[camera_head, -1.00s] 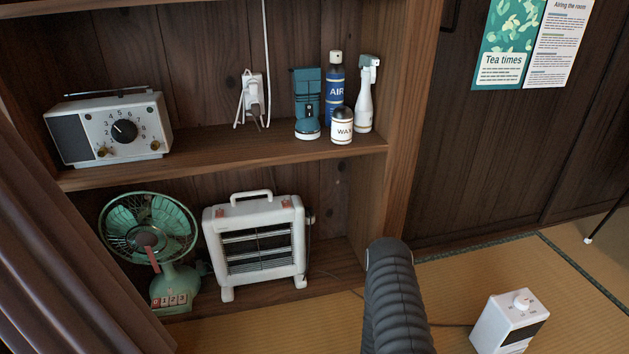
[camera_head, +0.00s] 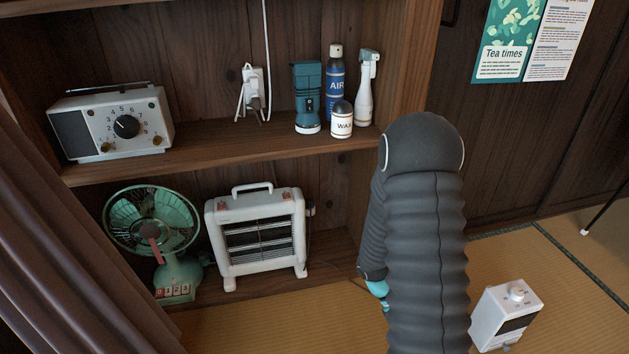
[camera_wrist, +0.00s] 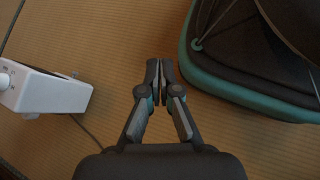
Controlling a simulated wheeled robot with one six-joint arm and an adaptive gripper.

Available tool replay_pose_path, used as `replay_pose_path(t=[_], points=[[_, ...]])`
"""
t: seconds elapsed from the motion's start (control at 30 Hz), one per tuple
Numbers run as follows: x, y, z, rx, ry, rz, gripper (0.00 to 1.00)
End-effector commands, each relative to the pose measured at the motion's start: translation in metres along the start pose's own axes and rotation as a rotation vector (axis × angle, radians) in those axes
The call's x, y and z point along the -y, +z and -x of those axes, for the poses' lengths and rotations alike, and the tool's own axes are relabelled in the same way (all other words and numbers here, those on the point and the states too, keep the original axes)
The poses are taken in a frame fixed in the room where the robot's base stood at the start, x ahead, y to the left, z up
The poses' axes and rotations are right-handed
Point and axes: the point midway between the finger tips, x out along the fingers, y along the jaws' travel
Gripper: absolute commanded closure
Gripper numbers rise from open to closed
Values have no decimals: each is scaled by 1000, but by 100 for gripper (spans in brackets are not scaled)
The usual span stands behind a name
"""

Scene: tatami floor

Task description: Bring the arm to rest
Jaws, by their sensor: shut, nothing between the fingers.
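My arm rises at the centre right of the head view, dark grey and ribbed, in front of the wooden shelf unit (camera_head: 215,141). My gripper (camera_wrist: 159,66) shows in the wrist view, shut with nothing between its fingers. It points down over the tatami floor (camera_wrist: 95,38), apart from anything else. In the head view the fingers are hidden by the arm.
A white box with a knob (camera_head: 505,313) stands on the floor at the right, and also shows in the wrist view (camera_wrist: 45,90). The shelves hold a radio (camera_head: 112,125), spray bottles, a green fan (camera_head: 152,228) and a white heater (camera_head: 257,235). A curtain (camera_head: 65,225) hangs at the left.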

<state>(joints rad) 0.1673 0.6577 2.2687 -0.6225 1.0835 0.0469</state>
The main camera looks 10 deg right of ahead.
Motion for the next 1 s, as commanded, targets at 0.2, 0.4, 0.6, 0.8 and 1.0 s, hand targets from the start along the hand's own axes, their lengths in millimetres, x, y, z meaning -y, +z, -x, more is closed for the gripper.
replay_pose_path(t=[0.2,0.4,0.6,0.8,1.0], points=[[17,29,55,-197,-88,-118,100],[32,56,101,-379,-160,-208,100],[46,85,145,-564,-222,-282,100],[60,120,184,-745,-273,-340,100],[73,159,217,-921,-310,-382,100]])
